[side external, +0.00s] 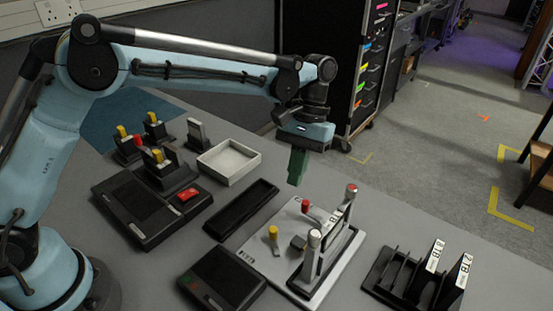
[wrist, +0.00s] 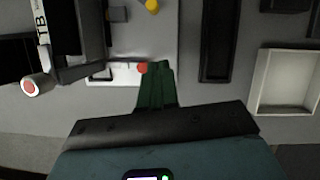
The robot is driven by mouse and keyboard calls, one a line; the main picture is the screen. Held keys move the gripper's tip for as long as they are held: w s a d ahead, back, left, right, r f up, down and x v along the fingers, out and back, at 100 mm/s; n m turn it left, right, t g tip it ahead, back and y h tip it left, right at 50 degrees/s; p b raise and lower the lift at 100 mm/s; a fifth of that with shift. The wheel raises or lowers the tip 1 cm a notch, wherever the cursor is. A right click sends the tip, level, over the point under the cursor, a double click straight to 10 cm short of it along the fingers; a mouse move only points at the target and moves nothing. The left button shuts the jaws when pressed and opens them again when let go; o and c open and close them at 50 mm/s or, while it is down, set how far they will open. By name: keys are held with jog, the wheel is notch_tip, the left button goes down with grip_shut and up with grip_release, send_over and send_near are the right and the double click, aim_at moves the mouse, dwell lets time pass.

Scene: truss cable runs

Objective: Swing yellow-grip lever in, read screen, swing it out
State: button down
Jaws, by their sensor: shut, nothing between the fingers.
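The yellow-grip lever (side external: 272,234) stands on the white base plate (side external: 262,258). Its yellow tip (wrist: 152,5) shows at the top edge of the wrist view. A red-grip lever (side external: 305,205) is behind it on the same plate; its red end (wrist: 142,67) lies beside my fingertips in the wrist view. My gripper (side external: 294,183) has green fingers, shut and empty, pointing down above the far side of the plate. It also shows in the wrist view (wrist: 156,66). A dark flat box (side external: 222,279) sits in front of the plate; I cannot read a screen on it.
A black upright frame (side external: 330,246) with white and red knobs stands on the plate's right. A black slotted rack (side external: 388,276) holds labelled cards at right. A black tray (side external: 240,208) and white tray (side external: 229,160) lie left of the plate. A black console (side external: 138,210) is further left.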

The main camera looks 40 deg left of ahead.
aim_at(275, 242)
jog(key=x, duration=0.5)
jog(key=shift+s+f, duration=0.15)
jog(key=shift+f, duration=0.25)
jog(key=shift+s+d+r, duration=0.15)
jog(key=shift+s+d, duration=0.05)
jog(key=shift+s, duration=1)
jog(key=shift+s+d, duration=0.1)
jog(key=shift+s, duration=0.65)
jog(key=shift+n+h, duration=0.3)
jog(key=shift+n, duration=0.4)
jog(key=shift+s+a+n+h, duration=0.2)
jog(key=shift+a+n+h, duration=0.15)
jog(key=shift+n, duration=0.55)
